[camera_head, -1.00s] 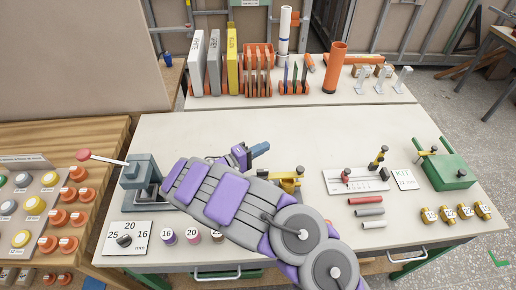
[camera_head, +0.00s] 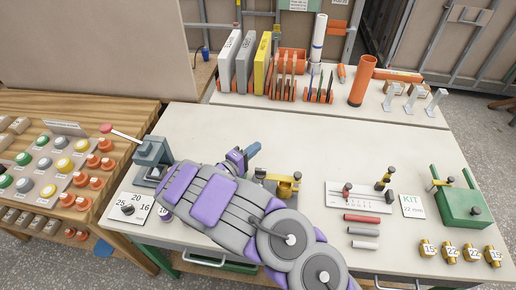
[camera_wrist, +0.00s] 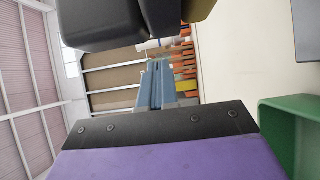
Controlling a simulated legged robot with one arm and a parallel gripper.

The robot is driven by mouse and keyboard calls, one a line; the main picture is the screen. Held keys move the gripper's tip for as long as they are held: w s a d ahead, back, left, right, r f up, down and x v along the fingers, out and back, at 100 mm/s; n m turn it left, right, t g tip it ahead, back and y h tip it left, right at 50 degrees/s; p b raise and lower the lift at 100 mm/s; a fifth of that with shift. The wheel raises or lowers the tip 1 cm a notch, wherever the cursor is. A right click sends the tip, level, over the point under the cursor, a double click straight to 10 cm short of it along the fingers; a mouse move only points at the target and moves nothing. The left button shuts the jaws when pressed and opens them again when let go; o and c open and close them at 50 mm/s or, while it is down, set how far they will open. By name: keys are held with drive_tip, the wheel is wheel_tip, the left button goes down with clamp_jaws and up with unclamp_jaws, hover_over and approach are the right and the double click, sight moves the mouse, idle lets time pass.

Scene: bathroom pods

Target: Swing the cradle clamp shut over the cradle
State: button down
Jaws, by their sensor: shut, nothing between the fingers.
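A yellow clamp-like fixture (camera_head: 284,185) with a dark knob stands on the worktable just right of my gripper, partly hidden behind my arm. It looks like the cradle clamp, but I cannot tell its cradle apart or how far it is swung. My gripper (camera_head: 250,152) is shut and empty, with its blue fingers just above the table, left of and beyond the yellow fixture. The fingers (camera_wrist: 158,85) are close together in the wrist view. A dark block (camera_wrist: 100,22) fills that view's top edge. I cannot tell whether gripper and fixture touch.
A grey press with a red-knobbed lever (camera_head: 150,152) stands left. A white board with small clamps (camera_head: 360,197) and a green fixture (camera_head: 462,207) stand right. Loose tubes (camera_head: 364,231) and brass fittings (camera_head: 450,252) lie in front. The table's middle back is clear.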

drive_tip(key=a, duration=0.3)
drive_tip(key=a+p, duration=0.1)
drive_tip(key=a, duration=0.1)
drive_tip(key=shift+s+a, duration=0.3)
drive_tip(key=shift+s, duration=0.05)
drive_tip(key=p+v, duration=0.1)
drive_tip(key=v, duration=0.7)
drive_tip(key=shift+s, duration=0.45)
drive_tip(key=shift+d, duration=0.1)
